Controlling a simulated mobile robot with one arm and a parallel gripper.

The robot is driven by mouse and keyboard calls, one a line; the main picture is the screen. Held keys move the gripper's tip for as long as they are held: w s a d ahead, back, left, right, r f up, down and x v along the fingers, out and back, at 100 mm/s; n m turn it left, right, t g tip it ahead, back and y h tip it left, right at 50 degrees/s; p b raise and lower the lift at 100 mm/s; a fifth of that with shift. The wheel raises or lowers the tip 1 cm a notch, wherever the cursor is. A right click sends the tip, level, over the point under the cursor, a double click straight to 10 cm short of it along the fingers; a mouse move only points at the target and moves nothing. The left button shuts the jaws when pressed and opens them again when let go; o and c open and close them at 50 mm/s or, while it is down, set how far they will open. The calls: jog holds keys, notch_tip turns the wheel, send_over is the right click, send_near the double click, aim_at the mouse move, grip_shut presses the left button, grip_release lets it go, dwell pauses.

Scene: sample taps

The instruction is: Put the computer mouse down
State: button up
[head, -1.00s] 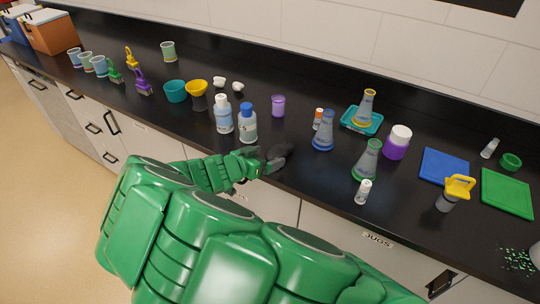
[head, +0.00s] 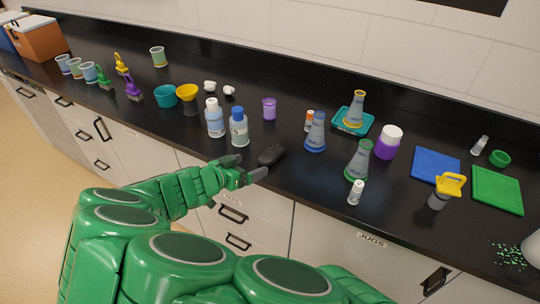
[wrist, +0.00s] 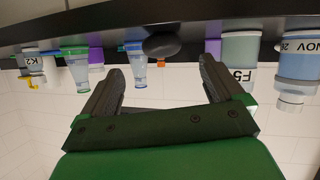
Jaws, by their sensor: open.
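The black computer mouse (head: 271,155) rests on the dark countertop (head: 300,180) close to its front edge. In the wrist view the mouse (wrist: 162,46) shows beyond the fingertips, between them. My gripper (head: 250,176) is at the counter's front edge, just left of and in front of the mouse, apart from it. In the wrist view my gripper (wrist: 159,75) has its two dark fingers spread with nothing between them.
A blue-capped bottle (head: 239,127) and a white-capped bottle (head: 214,118) stand behind and left of the mouse. A blue flask (head: 316,134), a green flask (head: 358,161) and a small white-capped vial (head: 356,192) stand to its right. Counter just around the mouse is clear.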

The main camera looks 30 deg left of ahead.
aim_at(271, 150)
jog(key=g, duration=0.2)
jog(key=w+a+r+g, duration=0.1)
jog(key=w+g, duration=0.1)
jog(key=g, duration=0.1)
jog(key=shift+a+r+m+g, duration=0.25)
jog(key=shift+r+m+g, duration=0.05)
jog(key=shift+m, duration=0.1)
jog(key=w+r+g, duration=0.1)
jog(key=w, duration=0.1)
jog(key=w+d+r+g+y, duration=0.1)
jog(key=w+g, duration=0.1)
jog(key=w+d+r+g+y, duration=0.1)
jog(key=w+g, duration=0.1)
jog(key=shift+w+d+r, duration=0.2)
jog(key=shift+w+r, duration=0.1)
jog(key=shift+w+d+g+y, duration=0.25)
jog(key=shift+w+g+y, duration=0.05)
jog(key=shift+w+g, duration=0.1)
jog(key=shift+w+d+f, duration=0.1)
jog(key=shift+w+f, duration=0.15)
jog(key=shift+f, duration=1)
jog(key=shift+w+d+f, duration=0.15)
jog(key=shift+w+f, duration=0.1)
jog(key=shift+f, duration=1.05)
jog(key=shift+w+d+f, duration=0.1)
jog(key=shift+w+f, duration=0.15)
jog(key=shift+f, duration=1)
